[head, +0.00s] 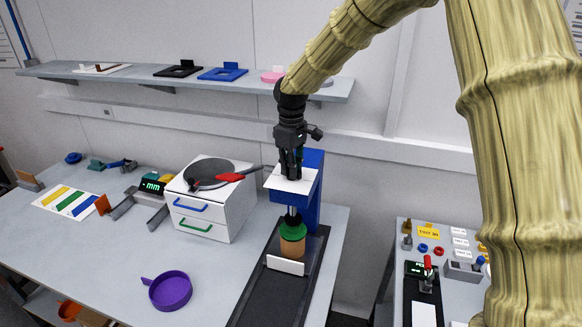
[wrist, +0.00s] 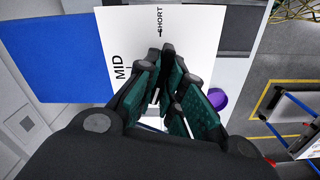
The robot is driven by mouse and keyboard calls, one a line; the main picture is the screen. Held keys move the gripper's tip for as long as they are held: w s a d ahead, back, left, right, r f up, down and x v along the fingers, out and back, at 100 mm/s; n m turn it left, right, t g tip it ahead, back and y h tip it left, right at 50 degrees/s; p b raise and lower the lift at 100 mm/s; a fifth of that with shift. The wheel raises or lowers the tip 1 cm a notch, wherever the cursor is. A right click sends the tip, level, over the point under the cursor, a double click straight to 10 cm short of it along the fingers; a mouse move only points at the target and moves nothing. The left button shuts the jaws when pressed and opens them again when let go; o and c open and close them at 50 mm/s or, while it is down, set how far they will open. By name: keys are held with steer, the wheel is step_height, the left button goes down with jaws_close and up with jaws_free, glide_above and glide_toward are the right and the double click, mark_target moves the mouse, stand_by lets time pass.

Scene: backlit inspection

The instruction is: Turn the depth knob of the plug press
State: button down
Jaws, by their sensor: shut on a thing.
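The plug press has a blue body (head: 310,212) with a white dial plate (head: 304,188) on top. In the wrist view the dial plate (wrist: 130,30) shows the words MID and SHORT. My gripper (head: 291,174) points down onto the plate from above. In the wrist view the teal-padded fingers of my gripper (wrist: 165,75) are closed around the depth knob, which they mostly hide. I cannot clearly read which mark the knob points to. Below the press head, a tan cylinder with a green top (head: 292,240) stands on the black base track (head: 252,293).
A purple pan (head: 170,291) lies on the table in front. A wall shelf (head: 335,90) runs behind. A second table with small parts stands at right.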

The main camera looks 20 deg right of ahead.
steer(key=shift+n, duration=1.6)
steer(key=shift+d, duration=0.1)
steer(key=c, duration=1.5)
jaws_free()
steer(key=shift+s+d, duration=0.15)
steer(key=shift+c, duration=0.2)
steer(key=shift+a+r, duration=0.1)
steer(key=shift+a, duration=0.1)
step_height(320, 180, up, 12)
steer(key=shift+d, duration=0.15)
